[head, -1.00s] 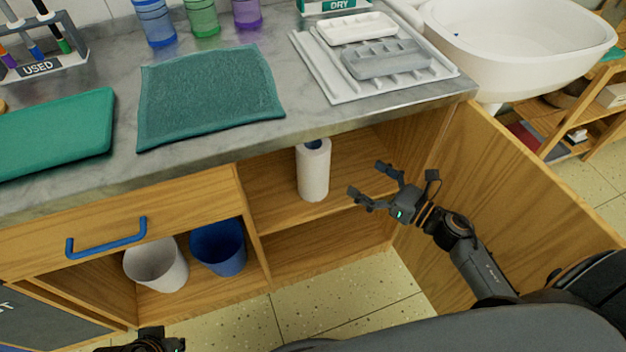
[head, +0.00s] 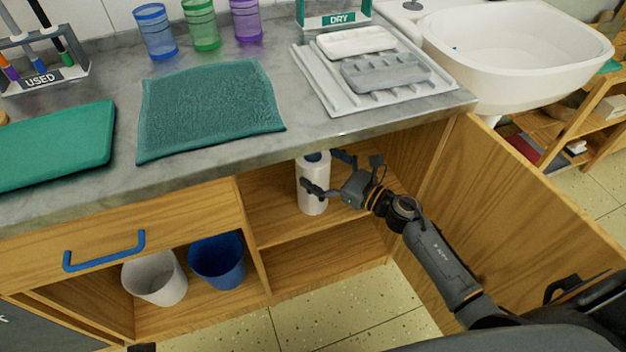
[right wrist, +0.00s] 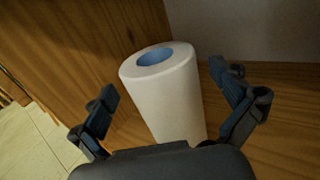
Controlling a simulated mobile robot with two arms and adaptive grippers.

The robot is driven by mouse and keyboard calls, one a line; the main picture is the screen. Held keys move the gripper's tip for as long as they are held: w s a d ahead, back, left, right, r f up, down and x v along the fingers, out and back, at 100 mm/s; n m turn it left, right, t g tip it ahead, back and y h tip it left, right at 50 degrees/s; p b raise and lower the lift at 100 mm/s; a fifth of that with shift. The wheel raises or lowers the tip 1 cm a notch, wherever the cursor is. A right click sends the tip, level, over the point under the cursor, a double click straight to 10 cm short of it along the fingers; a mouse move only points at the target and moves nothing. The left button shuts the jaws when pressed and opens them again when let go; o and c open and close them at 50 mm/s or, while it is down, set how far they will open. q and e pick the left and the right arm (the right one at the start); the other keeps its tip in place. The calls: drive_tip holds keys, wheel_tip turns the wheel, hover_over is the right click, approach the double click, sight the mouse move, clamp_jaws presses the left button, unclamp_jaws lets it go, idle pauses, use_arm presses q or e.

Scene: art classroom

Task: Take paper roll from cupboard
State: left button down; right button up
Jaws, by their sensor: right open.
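The white paper roll (head: 312,192) stands upright on the upper shelf of the open cupboard (head: 268,222), under the counter. Its blue core shows at the top. My right gripper (head: 329,174) is open, with its fingers on either side of the roll. In the right wrist view the roll (right wrist: 165,95) lies between the two spread fingertips (right wrist: 164,88), with a gap visible on each side. The palm hides the lower part of the roll in that view. My left gripper is not clearly in view; only a small dark part shows at the bottom edge.
The open wooden cupboard door (head: 530,200) stands right of my right arm. The counter (head: 300,135) overhangs the shelf. A white bin (head: 155,280) and a blue bin (head: 217,262) stand in the left compartment. A white sink (head: 515,65) is at right.

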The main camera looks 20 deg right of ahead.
drive_tip(key=shift+x, duration=1.05)
drive_tip(key=c, duration=1.7)
drive_tip(key=shift+r, duration=0.1)
